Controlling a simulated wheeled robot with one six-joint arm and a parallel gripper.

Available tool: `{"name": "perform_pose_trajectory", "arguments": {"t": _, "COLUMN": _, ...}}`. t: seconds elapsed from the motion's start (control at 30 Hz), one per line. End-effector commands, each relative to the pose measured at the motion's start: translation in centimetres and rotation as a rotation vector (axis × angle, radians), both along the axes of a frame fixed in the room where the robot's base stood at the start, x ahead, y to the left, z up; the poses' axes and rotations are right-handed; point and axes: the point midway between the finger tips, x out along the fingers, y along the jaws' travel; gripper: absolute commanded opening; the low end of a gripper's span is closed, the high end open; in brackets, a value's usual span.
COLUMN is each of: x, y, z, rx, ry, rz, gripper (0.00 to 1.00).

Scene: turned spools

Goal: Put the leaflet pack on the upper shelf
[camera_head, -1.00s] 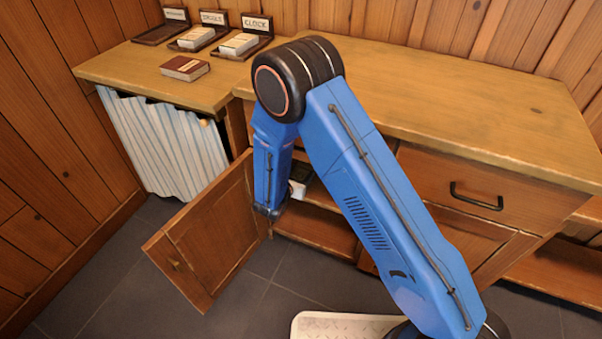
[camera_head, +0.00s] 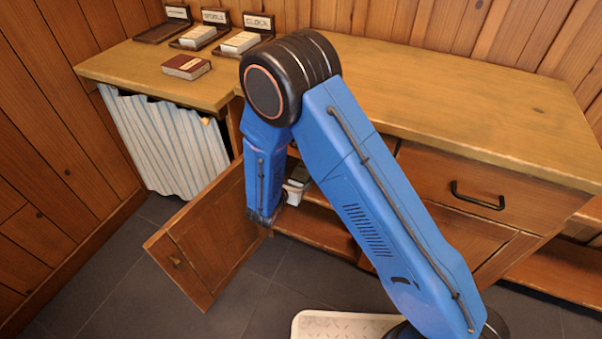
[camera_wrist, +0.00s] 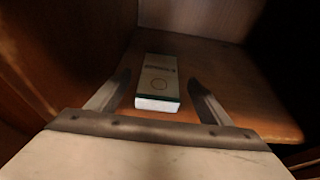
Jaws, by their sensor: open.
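In the wrist view a small pale pack (camera_wrist: 158,82) with dark green edges and a round mark, seemingly the leaflet pack, lies flat on a wooden shelf board (camera_wrist: 222,75) inside the cabinet. My gripper (camera_wrist: 159,79) is open, one finger on each side of the pack, with gaps visible on both sides. In the head view my arm reaches down to the open cabinet (camera_head: 318,228), and its forearm hides most of the opening. The fingers are hidden there, and I cannot tell which shelf level the pack lies on.
The cabinet door (camera_head: 212,240) stands open to the left of my arm. On the countertop are a dark red pack (camera_head: 186,67) and labelled trays (camera_head: 243,41), some holding pale stacks. A striped curtain (camera_head: 165,145) hangs at left. A closed drawer (camera_head: 470,190) is at right.

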Motion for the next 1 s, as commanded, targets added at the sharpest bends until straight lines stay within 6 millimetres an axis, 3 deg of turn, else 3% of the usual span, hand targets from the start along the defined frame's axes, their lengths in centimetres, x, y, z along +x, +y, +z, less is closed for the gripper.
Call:
{"name": "perform_pose_trajectory", "arguments": {"t": 0.2, "x": -3.7, "y": 1.4, "z": 1.5, "rx": 0.001, "ry": 0.0, "rz": 0.003, "gripper": 0.73}}
{"name": "perform_pose_trajectory", "arguments": {"t": 0.4, "x": -5.7, "y": 2.2, "z": 2.3, "rx": 0.001, "ry": 0.0, "rz": 0.002, "gripper": 0.73}}
{"name": "perform_pose_trajectory", "arguments": {"t": 1.0, "x": -6.4, "y": 2.3, "z": 2.5, "rx": 0.0, "ry": 0.0, "rz": 0.0, "gripper": 0.73}}
